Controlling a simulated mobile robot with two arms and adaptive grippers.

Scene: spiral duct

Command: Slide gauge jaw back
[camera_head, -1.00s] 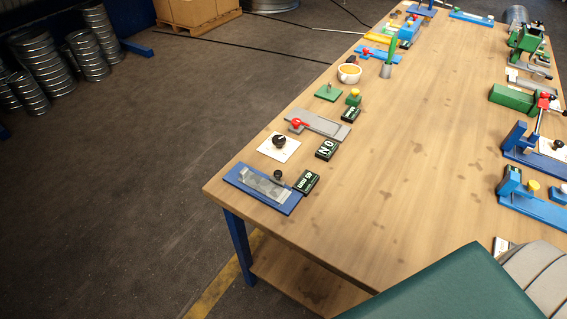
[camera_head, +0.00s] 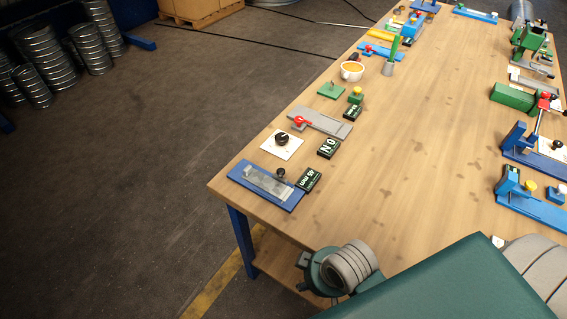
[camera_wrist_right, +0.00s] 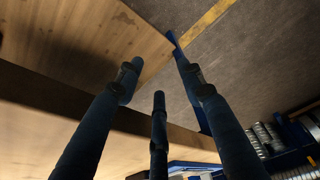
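The gauge is a blue base (camera_head: 290,205) with a silver jaw slide (camera_head: 268,182) and a black knob (camera_head: 280,173), at the table's near left corner. A small black display block (camera_head: 309,179) with white characters stands right beside it. Its reading is too small to be sure of. My right gripper (camera_wrist_right: 160,85) shows in the right wrist view with its three dark fingers spread and nothing between them. The gauge is not clear in that view, so the gripper appears away from it. My left gripper is not in view.
Behind the gauge are a dial plate (camera_head: 281,145), a grey slide with a red handle (camera_head: 320,121) and a sign block (camera_head: 329,147). A cup (camera_head: 351,71) stands further back. The middle of the wooden table (camera_head: 400,190) is clear. A blue leg (camera_head: 242,242) supports the near corner.

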